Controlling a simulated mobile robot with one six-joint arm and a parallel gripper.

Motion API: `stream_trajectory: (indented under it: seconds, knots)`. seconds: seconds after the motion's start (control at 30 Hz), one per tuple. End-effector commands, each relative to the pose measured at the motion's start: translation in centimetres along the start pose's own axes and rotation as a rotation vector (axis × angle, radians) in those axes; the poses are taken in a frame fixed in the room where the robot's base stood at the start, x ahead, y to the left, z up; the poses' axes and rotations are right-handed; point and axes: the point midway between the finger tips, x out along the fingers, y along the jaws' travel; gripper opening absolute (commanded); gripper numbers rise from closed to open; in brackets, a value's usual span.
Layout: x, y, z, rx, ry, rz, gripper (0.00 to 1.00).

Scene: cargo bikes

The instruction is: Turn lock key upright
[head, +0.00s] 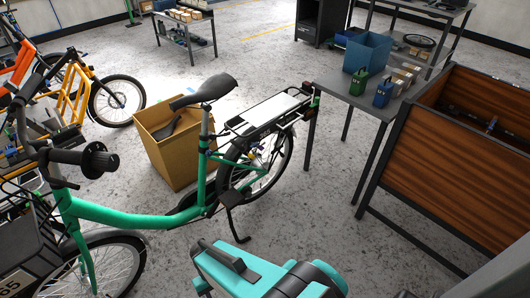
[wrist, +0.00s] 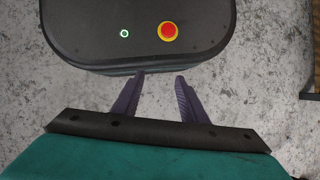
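A green bike (head: 140,213) with a black saddle stands across the middle and left of the head view. Its rear rack (head: 268,112) and rear wheel (head: 262,165) are near the picture's centre. A small blue and yellow detail shows by the rear wheel, too small to make out. I cannot make out a lock key in either view. My gripper (wrist: 160,76) shows in the wrist view with its two dark purple fingers apart and nothing between them. In the head view my teal arm is at the bottom centre, and I cannot make out the fingers there.
A yellow-brown bin (head: 172,160) stands behind the bike. A grey table (head: 340,88) at the right holds a blue bin (head: 367,53) and small green and blue items. A wooden-sided cargo box (head: 462,145) is at the far right. Grey floor (head: 315,215) is clear between the bike and table.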

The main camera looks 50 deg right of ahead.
Motion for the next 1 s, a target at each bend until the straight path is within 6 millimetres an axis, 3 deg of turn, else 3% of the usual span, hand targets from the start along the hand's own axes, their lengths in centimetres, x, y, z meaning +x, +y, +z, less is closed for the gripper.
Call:
stream_trajectory:
  seconds: [0.27, 0.57, 0.77, 1.0]
  knots:
    - [-1.4, -0.3, -5.9, 0.35, 0.053, -0.283, 0.39]
    - [-5.5, 1.6, -12.4, 0.72, 0.09, -0.614, 0.39]
    - [-9.1, 4.7, -16.5, 0.946, 0.103, -0.846, 0.39]
    - [-14.0, 10.4, -20.5, 1.19, 0.104, -1.138, 0.39]
